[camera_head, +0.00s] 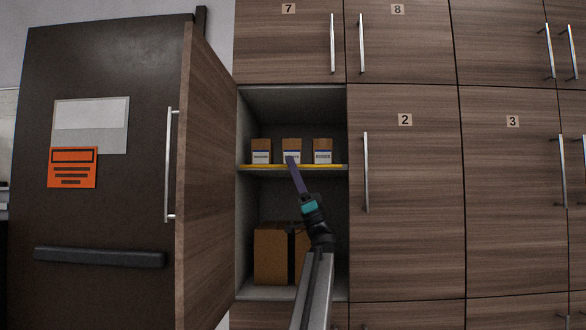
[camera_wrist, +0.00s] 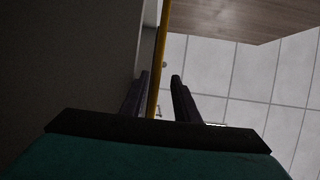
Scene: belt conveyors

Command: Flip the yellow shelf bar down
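The yellow shelf bar (camera_head: 262,167) runs along the front edge of the shelf inside the open cupboard. It also shows in the wrist view (camera_wrist: 160,60) as a yellow strip running from the top edge down between the fingers. My gripper (camera_head: 290,159) reaches up to the bar near its middle, overlapping part of it in the head view. In the wrist view my gripper (camera_wrist: 159,78) is open, with one finger on each side of the bar. A gap shows between the bar and the right finger; the left finger is close to it, and I cannot tell whether they touch.
Several small boxes (camera_head: 261,152) stand on the shelf just behind the bar. A large brown box (camera_head: 270,256) sits in the compartment below. The open cupboard door (camera_head: 208,190) stands on the left; closed cupboards (camera_head: 405,230) are on the right.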

